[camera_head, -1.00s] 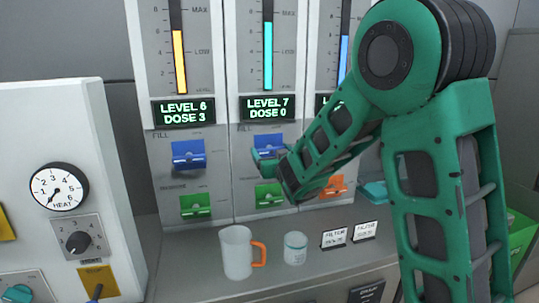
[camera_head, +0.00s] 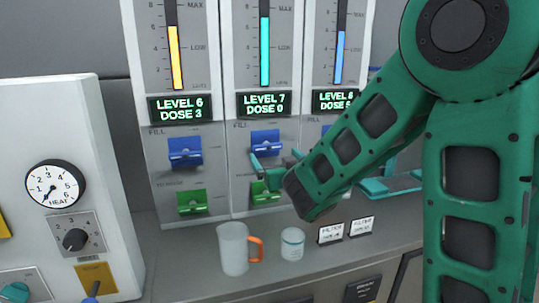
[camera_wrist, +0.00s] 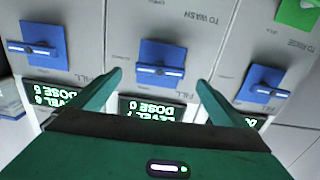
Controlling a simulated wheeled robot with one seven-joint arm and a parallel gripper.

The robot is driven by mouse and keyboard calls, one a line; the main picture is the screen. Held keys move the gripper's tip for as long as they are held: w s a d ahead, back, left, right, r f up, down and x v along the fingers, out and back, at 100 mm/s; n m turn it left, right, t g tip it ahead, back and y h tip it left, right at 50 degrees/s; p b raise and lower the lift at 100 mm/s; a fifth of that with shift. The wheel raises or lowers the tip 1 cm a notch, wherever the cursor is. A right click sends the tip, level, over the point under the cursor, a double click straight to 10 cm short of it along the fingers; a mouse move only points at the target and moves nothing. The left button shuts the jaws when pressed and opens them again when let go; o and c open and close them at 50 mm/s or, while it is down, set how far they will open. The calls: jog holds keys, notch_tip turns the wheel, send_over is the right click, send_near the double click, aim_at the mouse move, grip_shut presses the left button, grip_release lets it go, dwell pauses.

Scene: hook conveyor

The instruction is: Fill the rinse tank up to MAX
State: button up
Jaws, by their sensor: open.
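Three tall gauge panels stand side by side. The left gauge (camera_head: 175,57) is yellow at LEVEL 6, DOSE 3. The middle gauge (camera_head: 265,52) is teal at LEVEL 7, DOSE 0. The right gauge (camera_head: 340,57) is blue, below MAX; its display is partly hidden. The middle blue FILL lever (camera_head: 265,142) also shows in the wrist view (camera_wrist: 160,71), framed between my fingertips. My gripper (camera_head: 279,163) is open and empty, just below that lever; contact cannot be told. In the wrist view, a green lever (camera_wrist: 300,14) sits near a TO RINSE label.
A clear mug with an orange handle (camera_head: 233,249) and a small white cup (camera_head: 292,244) stand on the grey counter. A white heater box (camera_head: 50,140) with dials is at left. My arm hides much of the right side.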

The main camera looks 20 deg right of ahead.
aim_at(269, 148)
jog(key=shift+s, duration=1.25)
jog(key=shift+d+r, duration=0.1)
dwell(0.4)
jog(key=shift+w, duration=0.1)
jog(key=w, duration=1)
jog(key=shift+w, duration=0.25)
jog(key=c, duration=1)
